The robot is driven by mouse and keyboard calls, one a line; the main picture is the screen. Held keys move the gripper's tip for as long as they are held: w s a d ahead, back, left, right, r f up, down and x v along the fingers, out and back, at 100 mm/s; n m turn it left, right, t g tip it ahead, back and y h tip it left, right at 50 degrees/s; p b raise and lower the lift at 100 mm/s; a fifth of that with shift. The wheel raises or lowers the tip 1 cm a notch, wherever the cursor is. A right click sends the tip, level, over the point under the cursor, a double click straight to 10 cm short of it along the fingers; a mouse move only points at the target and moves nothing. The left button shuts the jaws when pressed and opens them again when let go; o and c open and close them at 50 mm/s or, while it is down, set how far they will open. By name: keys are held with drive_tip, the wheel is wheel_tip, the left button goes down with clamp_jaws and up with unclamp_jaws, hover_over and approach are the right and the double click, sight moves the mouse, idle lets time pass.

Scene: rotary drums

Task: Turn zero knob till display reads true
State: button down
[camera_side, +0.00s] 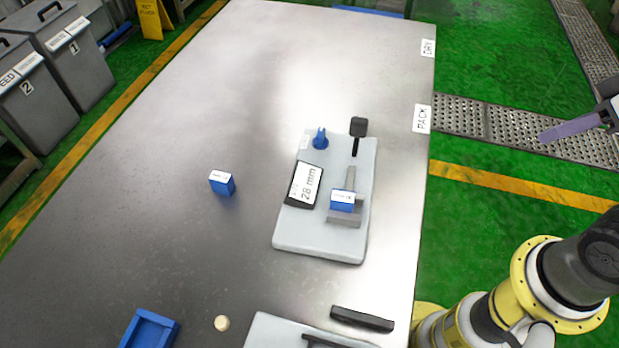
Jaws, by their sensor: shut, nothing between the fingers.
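A light grey gauge plate (290,235) lies on the metal table, right of its middle. A blue knob (320,139) stands at its upper left corner beside a small white label too small to read. The display (305,185) is a white screen in a dark frame, and its large line looks like "28 mm". A blue block with a white label (342,201) sits at the grey slide on the plate. My gripper (545,136) is partly in view at the right edge, over the floor, shut and empty, well apart from the plate.
A black-topped lever (359,127) stands at the plate's upper right. A loose blue block (222,183) is left of the plate. A blue tray (170,328), a pale disc (222,323) and a second plate (262,333) lie at the front. The table's upper left is clear.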

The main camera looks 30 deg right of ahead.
drive_tip(key=c, duration=1.5)
unclamp_jaws()
drive_tip(key=shift+c, duration=0.2)
drive_tip(key=o, duration=0.5)
drive_tip(key=shift+m, duration=0.3)
drive_tip(key=shift+c, duration=0.2)
drive_tip(key=shift+o, duration=1.2)
drive_tip(key=shift+s+r+m, duration=0.1)
drive_tip(key=shift+s+m, duration=0.05)
drive_tip(key=shift+m, duration=0.35)
drive_tip(key=w+a+r+m, duration=0.2)
drive_tip(key=w+r+m, duration=0.3)
drive_tip(key=w+r, duration=0.4)
drive_tip(key=m+g, duration=0.2)
drive_tip(key=g, duration=0.4)
hover_over(321, 132)
wheel_tip(321, 132, down, 11)
wheel_tip(321, 132, down, 14)
drive_tip(key=shift+r, duration=0.1)
